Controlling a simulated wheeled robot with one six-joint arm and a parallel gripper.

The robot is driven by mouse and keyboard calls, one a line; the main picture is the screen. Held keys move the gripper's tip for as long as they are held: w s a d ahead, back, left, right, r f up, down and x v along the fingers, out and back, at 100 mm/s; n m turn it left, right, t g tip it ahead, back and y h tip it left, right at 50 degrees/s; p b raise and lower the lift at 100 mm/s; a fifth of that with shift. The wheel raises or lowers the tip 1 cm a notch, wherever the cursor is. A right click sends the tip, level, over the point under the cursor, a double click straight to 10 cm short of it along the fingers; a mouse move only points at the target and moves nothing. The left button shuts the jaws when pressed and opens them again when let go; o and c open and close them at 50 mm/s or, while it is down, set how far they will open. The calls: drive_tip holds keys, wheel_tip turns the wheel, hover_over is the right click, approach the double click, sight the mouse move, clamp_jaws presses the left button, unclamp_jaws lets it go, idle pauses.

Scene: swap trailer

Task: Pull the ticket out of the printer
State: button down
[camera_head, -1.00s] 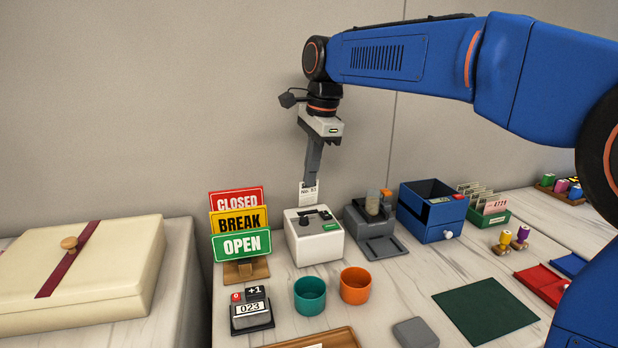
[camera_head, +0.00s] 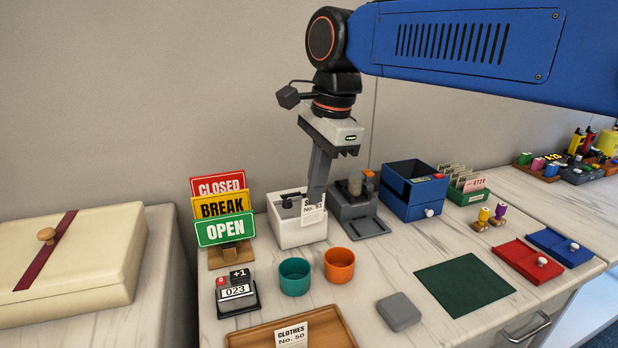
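The printer (camera_head: 287,233) is a white box with a dark lever on top, standing on the marble counter behind the teal and orange cups. My gripper (camera_head: 315,198) points down over the printer's right side, with its fingers close together on the top of a white ticket (camera_head: 313,216). The ticket hangs below the fingertips and covers part of the printer's top and front. Its print is partly hidden by the fingers. Its lower edge shows against the printer's front, so it looks clear of the printer, though the slot is hidden.
A grey device (camera_head: 357,216) and a blue drawer box (camera_head: 405,199) stand right of the printer. A sign stand (camera_head: 231,256) is on the left. The teal cup (camera_head: 294,281) and orange cup (camera_head: 339,270) stand in front. The green mat (camera_head: 464,287) is bare.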

drive_tip(key=shift+s+d, duration=0.1)
drive_tip(key=shift+s, duration=0.25)
drive_tip(key=shift+r, duration=0.1)
idle(0.5)
